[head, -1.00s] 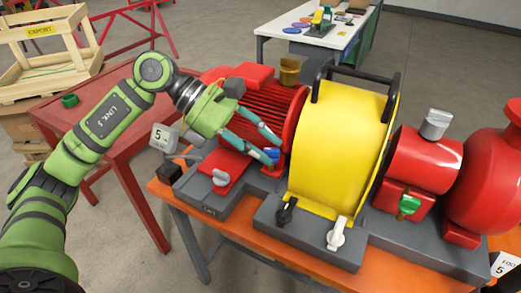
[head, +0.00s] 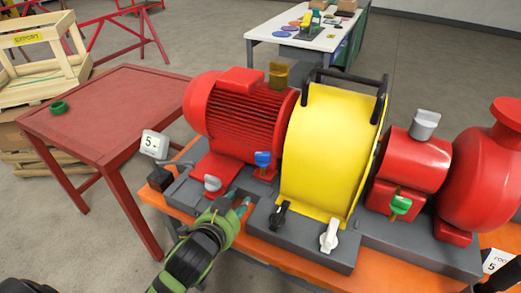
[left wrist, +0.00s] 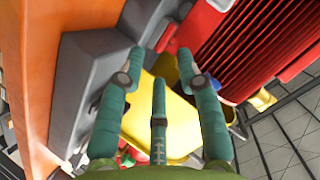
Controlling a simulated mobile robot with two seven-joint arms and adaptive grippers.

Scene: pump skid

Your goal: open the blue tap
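The blue tap (head: 263,159) stands at the base of the red motor, left of the yellow guard; its handle looks upright. My left gripper (head: 243,202) is below and slightly left of it in the head view, over the grey base, apart from the tap. In the left wrist view its teal fingers (left wrist: 160,62) are spread with nothing between them. My right gripper is not seen.
A grey tap (head: 212,183) is left of the blue one. Black (head: 279,214) and white (head: 329,236) taps sit before the yellow guard (head: 325,150); a green tap (head: 401,205) is farther right. The red motor (head: 240,115) rises behind. The red table (head: 105,110) is mostly clear.

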